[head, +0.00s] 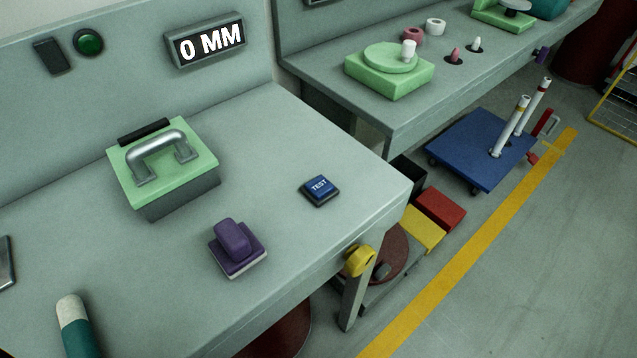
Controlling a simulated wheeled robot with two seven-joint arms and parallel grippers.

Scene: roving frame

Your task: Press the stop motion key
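No key labelled stop motion can be read in the head view. A small square blue key marked TEST (319,188) sits in a dark base on the near workbench, towards its right end. A round green button (89,42) is on the bench's back panel at the upper left, beside a black rectangular piece (52,55). A display (205,41) on the same panel reads 0 MM. Neither of my grippers shows in this view.
On the near bench (290,130) stand a green-lidded box (168,178) with a metal handle, a purple stamp-like block (237,247) and a teal cylinder with a pale top (77,325). The bench around the TEST key is clear. A blue cart (470,150) stands beyond.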

